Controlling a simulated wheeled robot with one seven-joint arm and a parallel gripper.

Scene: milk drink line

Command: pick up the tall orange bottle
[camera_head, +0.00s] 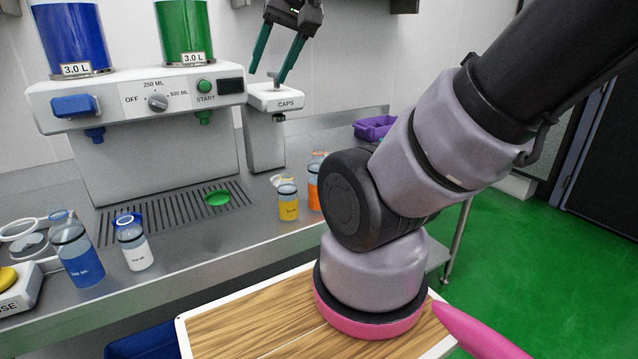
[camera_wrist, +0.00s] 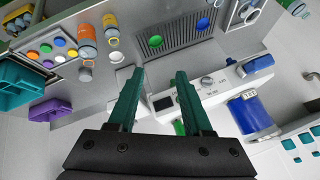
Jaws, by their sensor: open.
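The tall orange bottle (camera_head: 314,192) stands on the steel counter, partly hidden by my arm in the head view. It stands just right of a shorter yellow-orange bottle (camera_head: 288,204). In the wrist view the orange bottle (camera_wrist: 87,42) is up and left of my fingers, beside the yellow-orange one (camera_wrist: 110,24). My gripper (camera_head: 266,76) is open, with two green fingers pointing down, high by the caps dispenser (camera_head: 277,102). In the wrist view nothing shows between the fingertips (camera_wrist: 160,72); the gripper is well apart from the bottle.
The drink machine (camera_head: 150,160) with blue and green tanks stands left of the dispenser. A blue bottle (camera_head: 78,255) and a white bottle (camera_head: 134,246) stand at front left. A purple bin (camera_head: 374,128) is at the back right. A wooden board (camera_head: 240,330) lies below my arm.

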